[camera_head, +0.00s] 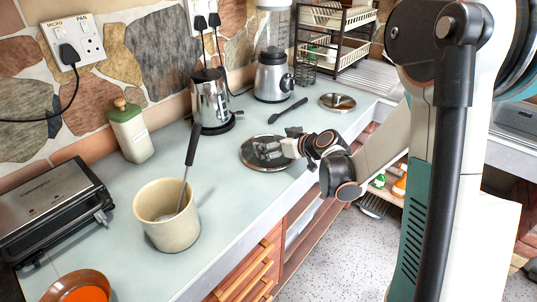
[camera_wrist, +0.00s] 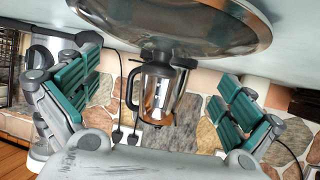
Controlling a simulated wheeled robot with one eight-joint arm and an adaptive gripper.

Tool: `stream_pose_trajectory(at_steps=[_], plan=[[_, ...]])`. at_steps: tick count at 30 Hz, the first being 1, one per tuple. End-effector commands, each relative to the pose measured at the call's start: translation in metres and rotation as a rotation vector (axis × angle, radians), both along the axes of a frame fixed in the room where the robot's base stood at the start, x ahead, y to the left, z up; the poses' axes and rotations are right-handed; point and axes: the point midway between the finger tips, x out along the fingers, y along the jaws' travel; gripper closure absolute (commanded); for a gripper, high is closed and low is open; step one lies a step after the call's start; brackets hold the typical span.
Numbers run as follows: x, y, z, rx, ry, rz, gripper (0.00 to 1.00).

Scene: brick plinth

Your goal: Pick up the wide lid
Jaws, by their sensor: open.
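The wide lid (camera_head: 256,163) is a round, shiny metal lid lying on the pale counter near its front edge, in the middle of the head view. My gripper (camera_head: 270,150) is over the lid's right part, low and close to it, and covers some of it. In the wrist view the lid (camera_wrist: 170,38) fills the top middle, just beyond the fingers. My gripper (camera_wrist: 157,88) is open there, its two green-padded fingers wide apart with nothing between them. Whether a finger touches the lid cannot be told.
A smaller lid (camera_head: 337,102) and a dark spoon (camera_head: 288,110) lie farther back. A metal kettle (camera_head: 212,103) stands behind the wide lid, with a blender (camera_head: 272,75) beyond. A cream pot (camera_head: 168,228) with a ladle stands nearer. The counter between pot and lid is clear.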

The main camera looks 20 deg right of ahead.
Motion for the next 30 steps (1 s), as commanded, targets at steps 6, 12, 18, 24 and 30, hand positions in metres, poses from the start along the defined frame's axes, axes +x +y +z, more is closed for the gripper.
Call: stream_pose_trajectory(at_steps=[6,12,18,24,30], plan=[[0.0122,0.0046,-0.0062,0.000,0.000,-0.002,0.00],[0.0118,0.0046,-0.0056,0.000,0.000,-0.002,0.18],[0.0117,0.0045,-0.0058,0.000,0.000,-0.001,0.64],[0.0111,0.0049,-0.0074,-0.003,0.002,0.001,0.90],[0.0107,0.0052,-0.0088,-0.005,0.004,0.004,0.91]])
